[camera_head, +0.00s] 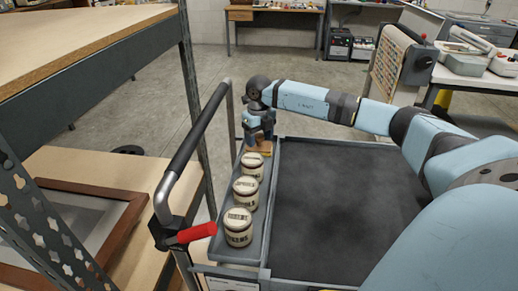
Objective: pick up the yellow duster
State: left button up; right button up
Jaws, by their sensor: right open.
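My right arm reaches in from the right, and my right gripper (258,136) points down over the far end of the cart's narrow side tray. The gripper is open. Directly below it lies a small, flat, orange-tan thing (262,151), partly hidden by the gripper; it may be the yellow duster, but it is too small to be sure. I cannot tell whether the fingers touch it. My left gripper is not in view.
Several lidded, labelled jars (238,227) stand in a row in the side tray (254,247), nearest the camera. The cart's dark top (335,215) is empty. A handle (196,140) with a red grip and a shelf upright (192,90) rise at left. A picture frame (122,225) lies on the lower shelf.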

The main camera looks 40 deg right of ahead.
aim_at(259, 135)
jog(key=c, duration=1)
jog(key=shift+c, duration=0.2)
notch_tip(259, 135, up, 20)
jog(key=p, duration=0.2)
jog(key=shift+o, duration=0.7)
